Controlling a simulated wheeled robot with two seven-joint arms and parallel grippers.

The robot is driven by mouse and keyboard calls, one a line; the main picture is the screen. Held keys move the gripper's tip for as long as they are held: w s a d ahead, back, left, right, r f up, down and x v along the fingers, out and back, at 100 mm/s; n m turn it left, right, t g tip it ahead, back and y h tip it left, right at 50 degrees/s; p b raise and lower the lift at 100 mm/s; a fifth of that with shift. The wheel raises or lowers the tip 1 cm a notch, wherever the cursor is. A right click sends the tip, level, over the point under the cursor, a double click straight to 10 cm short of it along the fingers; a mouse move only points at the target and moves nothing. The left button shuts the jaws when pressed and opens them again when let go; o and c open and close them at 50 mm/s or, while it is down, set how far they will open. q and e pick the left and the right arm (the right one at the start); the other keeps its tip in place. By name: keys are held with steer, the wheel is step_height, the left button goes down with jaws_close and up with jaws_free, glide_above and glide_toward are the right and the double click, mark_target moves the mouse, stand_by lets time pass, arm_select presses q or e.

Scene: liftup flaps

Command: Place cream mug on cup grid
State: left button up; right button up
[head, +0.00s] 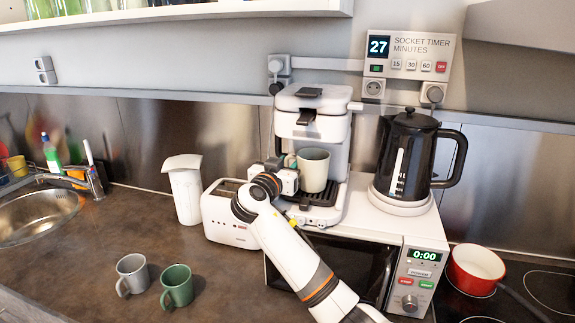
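The cream mug (313,170) is upright under the spout of the white coffee machine (333,128), over the dark cup grid (325,199). I cannot tell whether its base touches the grid or hangs slightly above it. My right gripper (290,173) is at the mug's left side, right up against it. The fingertips and the mug's handle are hidden, so I cannot see whether the gripper is shut on it. My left gripper is not in view.
A black kettle (408,155) stands right of the coffee machine, on a white microwave (420,270). A white toaster (226,218) is close left of my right arm. A grey mug (132,272) and a green mug (177,286) stand on the counter. A red pot (474,268) is on the hob.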

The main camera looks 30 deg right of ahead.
steer(key=shift+r, duration=0.1)
steer(key=shift+a, duration=0.2)
steer(key=b+v, duration=0.3)
steer(key=v, duration=0.8)
steer(key=shift+s+a, duration=0.25)
steer(key=shift+s, duration=0.05)
